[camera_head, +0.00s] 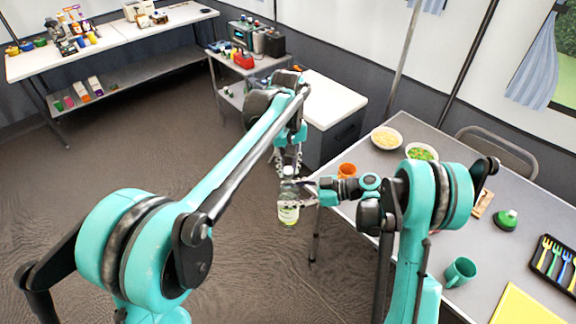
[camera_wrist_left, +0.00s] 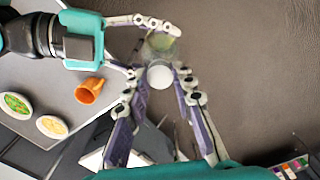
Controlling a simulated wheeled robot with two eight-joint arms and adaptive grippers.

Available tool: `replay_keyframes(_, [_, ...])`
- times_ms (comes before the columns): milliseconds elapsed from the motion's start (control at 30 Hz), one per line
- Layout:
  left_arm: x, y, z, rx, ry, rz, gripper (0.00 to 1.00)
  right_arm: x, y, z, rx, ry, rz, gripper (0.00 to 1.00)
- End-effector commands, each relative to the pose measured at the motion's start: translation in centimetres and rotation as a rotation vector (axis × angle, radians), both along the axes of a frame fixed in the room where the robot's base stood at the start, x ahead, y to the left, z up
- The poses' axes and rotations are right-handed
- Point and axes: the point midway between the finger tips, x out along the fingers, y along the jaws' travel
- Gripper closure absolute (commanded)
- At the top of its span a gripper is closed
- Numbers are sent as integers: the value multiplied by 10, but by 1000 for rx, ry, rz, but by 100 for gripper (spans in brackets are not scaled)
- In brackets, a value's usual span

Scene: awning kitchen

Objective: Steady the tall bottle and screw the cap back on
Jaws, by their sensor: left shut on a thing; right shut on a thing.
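The tall clear bottle (camera_head: 288,213) with a green-yellow label is upright in front of the table's left edge, off the floor. My right gripper (camera_head: 290,194) is shut around its body from the right. In the left wrist view the bottle (camera_wrist_left: 158,45) shows behind the white round cap (camera_wrist_left: 160,76). My left gripper (camera_head: 287,168) points down from above the bottle. It is shut on the cap, which lies between its fingertips (camera_wrist_left: 160,80) at the bottle's top. I cannot tell whether the cap touches the neck or is seated.
The grey table (camera_head: 480,262) at the right holds an orange cup (camera_head: 347,171), two food bowls (camera_head: 386,138), a teal mug (camera_head: 460,271) and a cutlery tray (camera_head: 557,266). A white-topped cabinet (camera_head: 330,98) stands behind the grippers. The floor left of the bottle is clear.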

Motion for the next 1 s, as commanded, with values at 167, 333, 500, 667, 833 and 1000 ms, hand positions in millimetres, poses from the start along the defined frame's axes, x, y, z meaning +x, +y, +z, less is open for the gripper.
replay_keyframes(167, [0, 0, 0, -1, -4, -435, 100, 0, 0, 0, 1, 0, 1, 100])
replay_keyframes(333, [0, 0, -1, -3, -8, -849, 100, 0, 0, 0, 1, 0, 1, 100])
replay_keyframes(500, [0, 0, -1, -3, -10, -1167, 100, 0, 0, 0, 1, -1, 1, 100])
replay_keyframes(667, [1, 0, -1, -3, -10, -1151, 73, 0, 0, 0, 1, -1, 1, 100])
replay_keyframes(833, [0, 0, -1, -3, -10, -1150, 55, 0, 0, 0, 1, 0, 1, 100])
replay_keyframes(1000, [0, 0, -1, -4, -10, -1149, 55, 0, 0, 0, 1, 0, 0, 100])
